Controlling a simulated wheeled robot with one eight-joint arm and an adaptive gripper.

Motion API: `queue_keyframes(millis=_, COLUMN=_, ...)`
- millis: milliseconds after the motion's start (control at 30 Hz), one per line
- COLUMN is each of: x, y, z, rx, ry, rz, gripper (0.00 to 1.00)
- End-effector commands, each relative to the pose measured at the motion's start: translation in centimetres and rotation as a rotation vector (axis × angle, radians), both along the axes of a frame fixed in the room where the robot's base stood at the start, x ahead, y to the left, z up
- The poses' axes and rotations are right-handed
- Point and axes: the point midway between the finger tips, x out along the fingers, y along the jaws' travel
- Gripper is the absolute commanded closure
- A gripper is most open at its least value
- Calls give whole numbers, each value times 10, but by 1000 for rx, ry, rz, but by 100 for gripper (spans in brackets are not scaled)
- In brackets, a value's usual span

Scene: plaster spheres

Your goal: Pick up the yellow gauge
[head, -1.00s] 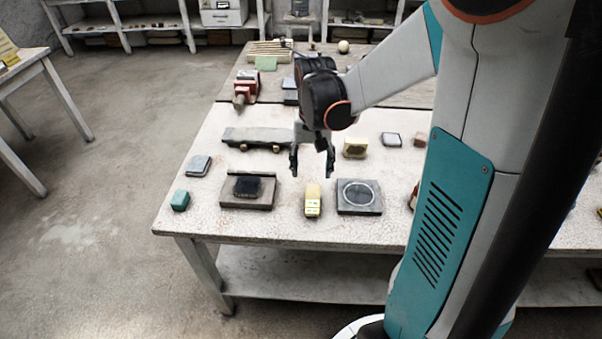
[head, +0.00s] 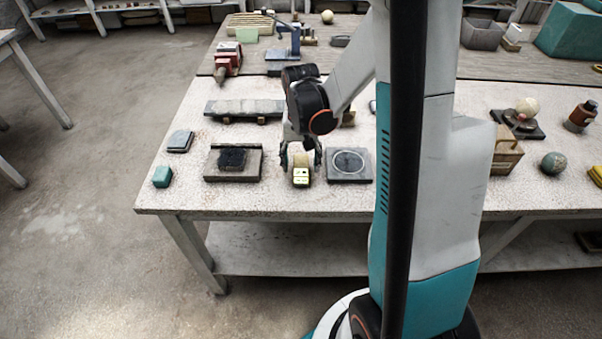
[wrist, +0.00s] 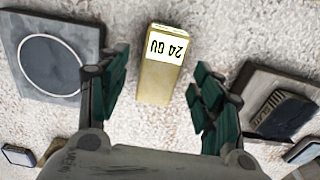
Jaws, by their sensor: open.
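The yellow gauge (head: 301,177) is a small block with a white label on the white table (head: 260,205), near its front edge. In the wrist view the gauge (wrist: 160,75) lies ahead, between the lines of the two fingers, and its label reads "24 GU". My gripper (head: 301,158) is open and empty, close above and behind the gauge. In the wrist view its dark green fingers (wrist: 160,95) stand apart on either side, and I see no contact. The gripper hides part of the gauge's far end in the head view.
A slab with a white ring (head: 348,165) lies close right of the gauge. A slab with a dark block (head: 233,162) lies to its left. A long grey plate (head: 244,108) is behind.

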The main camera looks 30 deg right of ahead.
Motion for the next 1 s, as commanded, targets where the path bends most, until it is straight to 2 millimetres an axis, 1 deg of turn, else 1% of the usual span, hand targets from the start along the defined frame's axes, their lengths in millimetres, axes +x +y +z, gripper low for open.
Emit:
queue_keyframes(millis=33, x=1, y=-1, z=-12, rx=0, ry=0, rz=0, gripper=40)
queue_keyframes(millis=100, x=0, y=0, z=-20, rx=0, ry=0, rz=0, gripper=40)
queue_keyframes(millis=167, x=0, y=0, z=-24, rx=0, ry=0, rz=0, gripper=40)
queue_keyframes(millis=500, x=0, y=0, z=-23, rx=0, ry=0, rz=0, gripper=40)
queue_keyframes(millis=1000, x=0, y=0, z=-28, rx=0, ry=0, rz=0, gripper=40)
